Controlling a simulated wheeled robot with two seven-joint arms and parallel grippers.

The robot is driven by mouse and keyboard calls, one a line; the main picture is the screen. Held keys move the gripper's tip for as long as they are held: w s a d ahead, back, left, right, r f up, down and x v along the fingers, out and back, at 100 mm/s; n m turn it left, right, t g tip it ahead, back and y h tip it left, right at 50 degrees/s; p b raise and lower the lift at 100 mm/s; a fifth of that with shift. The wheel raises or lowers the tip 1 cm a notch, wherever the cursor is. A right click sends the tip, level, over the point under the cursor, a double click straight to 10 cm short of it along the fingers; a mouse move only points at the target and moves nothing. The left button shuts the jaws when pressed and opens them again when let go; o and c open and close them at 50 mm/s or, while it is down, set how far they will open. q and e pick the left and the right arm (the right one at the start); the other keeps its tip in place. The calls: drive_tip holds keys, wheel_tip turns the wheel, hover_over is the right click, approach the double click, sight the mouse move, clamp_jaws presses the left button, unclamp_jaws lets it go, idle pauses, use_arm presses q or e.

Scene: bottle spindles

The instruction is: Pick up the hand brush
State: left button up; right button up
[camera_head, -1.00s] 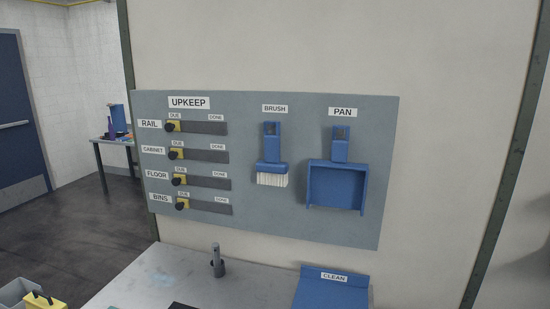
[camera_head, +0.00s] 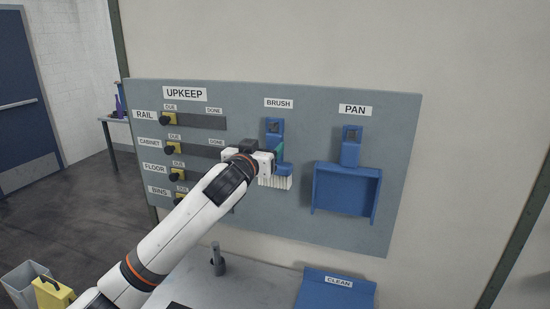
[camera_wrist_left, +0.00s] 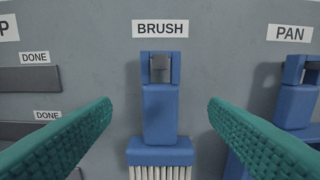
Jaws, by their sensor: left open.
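The hand brush (camera_head: 274,127) hangs upright on the grey board under the BRUSH label, with a blue handle and pale bristles. My left gripper (camera_head: 277,153) is in front of its lower handle and hides part of it in the head view. In the left wrist view the brush (camera_wrist_left: 161,112) hangs by the hole at its top on a dark peg. The two green fingers of my left gripper (camera_wrist_left: 160,115) are wide apart, one on each side of the handle, with gaps to it. My right gripper is not in view.
A blue dustpan (camera_head: 346,190) hangs to the right of the brush under the PAN label. Yellow and black sliders (camera_head: 173,148) line the board's left side. Below are a grey bench (camera_head: 240,280), a short dark post (camera_head: 217,262) and a blue CLEAN piece (camera_head: 336,290).

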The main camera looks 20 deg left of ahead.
sight(273, 137)
use_arm(q)
drive_tip(key=shift+w, duration=1.1)
drive_tip(key=shift+w+p, duration=0.2)
drive_tip(key=shift+p, duration=0.2)
drive_tip(key=w+p, duration=0.3)
drive_tip(key=shift+w+d+r, duration=0.1)
drive_tip(key=shift+w+r, duration=0.05)
drive_tip(key=shift+w, duration=0.2)
drive_tip(key=shift+w+f, duration=0.25)
drive_tip(key=shift+w, duration=0.4)
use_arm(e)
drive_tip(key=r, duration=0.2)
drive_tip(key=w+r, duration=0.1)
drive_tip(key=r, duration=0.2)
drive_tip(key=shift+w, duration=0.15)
use_arm(q)
drive_tip(key=shift+s, duration=0.1)
drive_tip(key=shift+c, duration=0.3)
drive_tip(key=c, duration=0.9)
drive_tip(key=shift+c, duration=0.5)
drive_tip(key=shift+r, duration=0.1)
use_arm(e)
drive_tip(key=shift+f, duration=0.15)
